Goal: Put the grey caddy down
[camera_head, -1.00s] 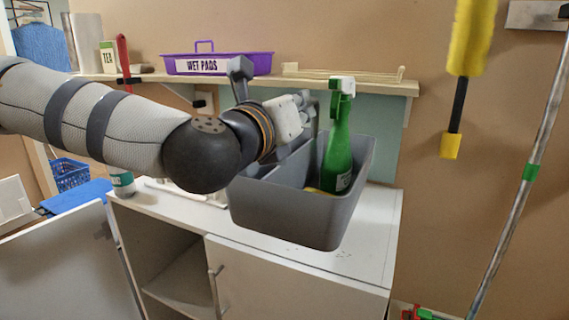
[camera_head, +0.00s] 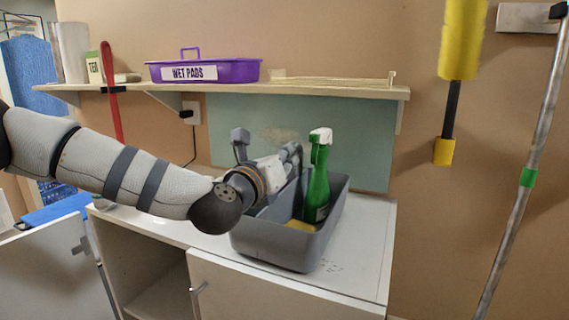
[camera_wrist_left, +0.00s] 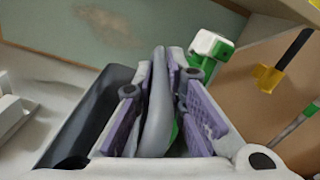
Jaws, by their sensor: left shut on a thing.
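The grey caddy (camera_head: 285,246) is over the white cabinet top (camera_head: 358,262), upright and low; I cannot tell if its base touches the surface. My left gripper (camera_head: 292,158) is at the caddy's middle handle. In the left wrist view the gripper (camera_wrist_left: 164,100) has its purple-padded fingers on both sides of the grey handle (camera_wrist_left: 157,122), shut on it. A green spray bottle (camera_head: 318,190) with a white head stands in the caddy, with a yellow item (camera_head: 299,226) beside it. My right gripper is not in view.
A wall shelf (camera_head: 335,92) above holds a purple "WET PADS" tray (camera_head: 215,72). Bare cabinet top lies right of the caddy. A yellow duster (camera_head: 461,45) and a metal pole (camera_head: 535,140) hang at the right. A cabinet door (camera_head: 50,265) stands open at the left.

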